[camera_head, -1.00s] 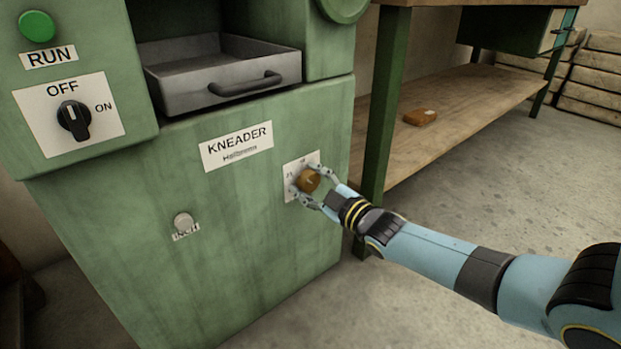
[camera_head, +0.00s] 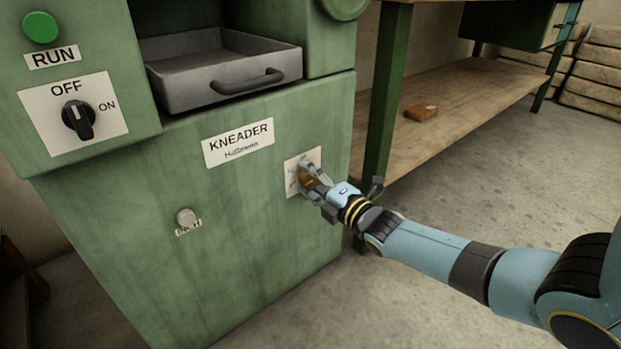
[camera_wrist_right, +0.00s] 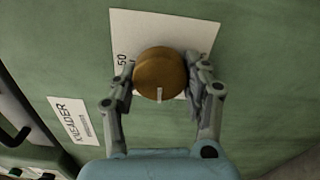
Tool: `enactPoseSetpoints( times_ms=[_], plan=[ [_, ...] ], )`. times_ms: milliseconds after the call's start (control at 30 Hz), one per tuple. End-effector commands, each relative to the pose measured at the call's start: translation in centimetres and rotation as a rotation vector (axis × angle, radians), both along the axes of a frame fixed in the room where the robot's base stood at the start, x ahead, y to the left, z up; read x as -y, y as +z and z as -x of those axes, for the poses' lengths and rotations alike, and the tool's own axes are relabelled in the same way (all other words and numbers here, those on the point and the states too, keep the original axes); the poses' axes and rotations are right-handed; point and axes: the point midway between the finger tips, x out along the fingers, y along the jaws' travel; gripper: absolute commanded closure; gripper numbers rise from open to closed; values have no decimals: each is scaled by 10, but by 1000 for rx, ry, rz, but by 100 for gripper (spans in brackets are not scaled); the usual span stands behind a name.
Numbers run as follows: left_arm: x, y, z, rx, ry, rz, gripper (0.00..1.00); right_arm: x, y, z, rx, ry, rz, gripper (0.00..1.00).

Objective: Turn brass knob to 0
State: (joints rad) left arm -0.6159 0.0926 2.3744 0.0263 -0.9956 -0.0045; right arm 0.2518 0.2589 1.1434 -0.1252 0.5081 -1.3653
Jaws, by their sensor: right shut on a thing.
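The brass knob (camera_head: 308,180) sits on a white scale plate (camera_head: 290,172) on the front of the green kneader, right of the KNEADER label. My right gripper (camera_head: 312,183) is at the knob with a finger on each side, shut on it. In the right wrist view the knob (camera_wrist_right: 160,74) is round and brown with a pale pointer line at its lower edge. My right gripper (camera_wrist_right: 160,88) holds it from both sides there. The number 50 shows at the plate's left; the other marks are hidden or too small to read. My left gripper is not in view.
The green kneader (camera_head: 150,250) carries an OFF/ON switch (camera_head: 78,120), a green RUN button (camera_head: 40,27), an INCH button (camera_head: 187,217) and a grey tray (camera_head: 215,75). A wooden bench shelf (camera_head: 450,110) with a small brown block (camera_head: 421,112) stands to the right.

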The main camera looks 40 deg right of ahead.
Motion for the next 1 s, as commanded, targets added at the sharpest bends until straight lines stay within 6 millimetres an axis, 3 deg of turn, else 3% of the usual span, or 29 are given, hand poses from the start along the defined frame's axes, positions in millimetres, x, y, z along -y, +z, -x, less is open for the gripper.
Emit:
enactPoseSetpoints(
  times_ms=[500, 1000],
  plan=[
    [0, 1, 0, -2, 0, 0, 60, 0, -4, 1, 23, 0, 360, 85],
    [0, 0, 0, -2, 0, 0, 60, 0, -4, 1, 30, 1, 443, 84]
  ],
)
